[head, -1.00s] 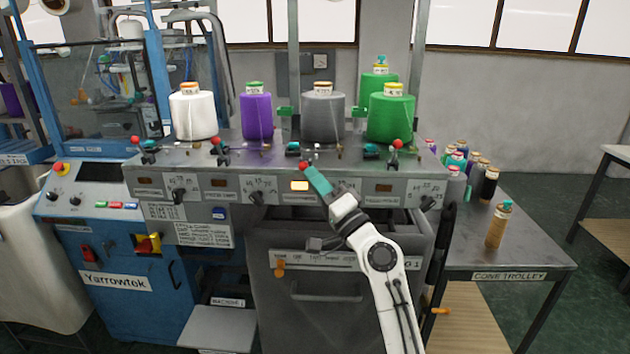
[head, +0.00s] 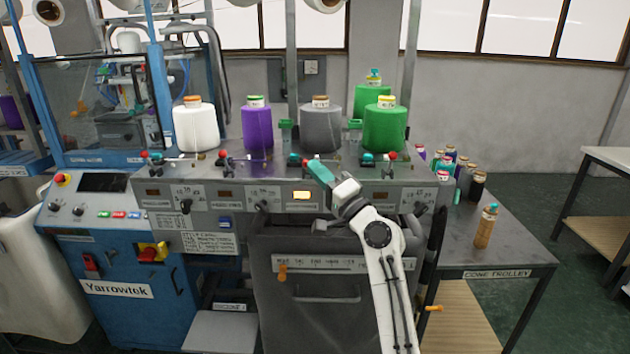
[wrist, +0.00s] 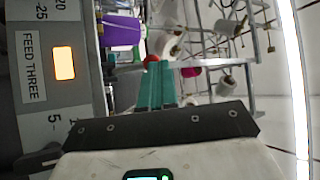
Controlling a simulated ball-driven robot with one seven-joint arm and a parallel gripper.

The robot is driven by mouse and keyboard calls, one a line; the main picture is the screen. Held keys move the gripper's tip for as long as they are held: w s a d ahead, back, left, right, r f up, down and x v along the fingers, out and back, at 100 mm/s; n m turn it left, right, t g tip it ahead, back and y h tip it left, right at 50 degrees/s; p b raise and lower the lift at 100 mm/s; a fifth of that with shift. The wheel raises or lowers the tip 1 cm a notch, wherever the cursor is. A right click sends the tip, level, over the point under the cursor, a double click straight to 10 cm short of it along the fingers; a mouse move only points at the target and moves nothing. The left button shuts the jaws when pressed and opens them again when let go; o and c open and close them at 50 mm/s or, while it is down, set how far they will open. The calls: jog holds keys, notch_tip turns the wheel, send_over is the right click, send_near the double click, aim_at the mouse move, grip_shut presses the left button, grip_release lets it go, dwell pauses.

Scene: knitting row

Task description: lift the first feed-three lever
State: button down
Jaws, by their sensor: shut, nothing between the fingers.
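The feed-three lever's red knob (head: 306,161) is on the machine's top ledge, just above the lit feed-three window (head: 302,195). It sits slightly lower than the neighbouring red knobs. My gripper (head: 315,164) has teal fingers, shut and empty, with the tips right at the knob. In the wrist view the red knob (wrist: 152,58) shows just beyond the closed fingers (wrist: 155,84). I cannot tell whether they touch. The "FEED THREE" label (wrist: 31,68) and its orange window (wrist: 64,58) are at the left of that view. The lever's stem is mostly hidden.
Other red-knobbed levers stand left (head: 222,154) and right (head: 392,155) on the ledge. Behind them are white (head: 195,127), purple (head: 256,128), grey (head: 320,128) and green (head: 385,128) yarn cones. A cone trolley (head: 510,250) with small cones stands at the right.

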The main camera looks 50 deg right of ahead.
jog(key=shift+w+d+r+b, duration=0.2)
jog(key=shift+w+d+r, duration=0.15)
jog(key=shift+r, duration=0.2)
jog(key=shift+w+d+r+b, duration=0.25)
jog(key=shift+d+r, duration=0.1)
jog(key=shift+r, duration=0.2)
jog(key=shift+w+d+r+b, duration=0.25)
jog(key=shift+d+r, duration=0.1)
jog(key=shift+r, duration=0.2)
dwell(0.3)
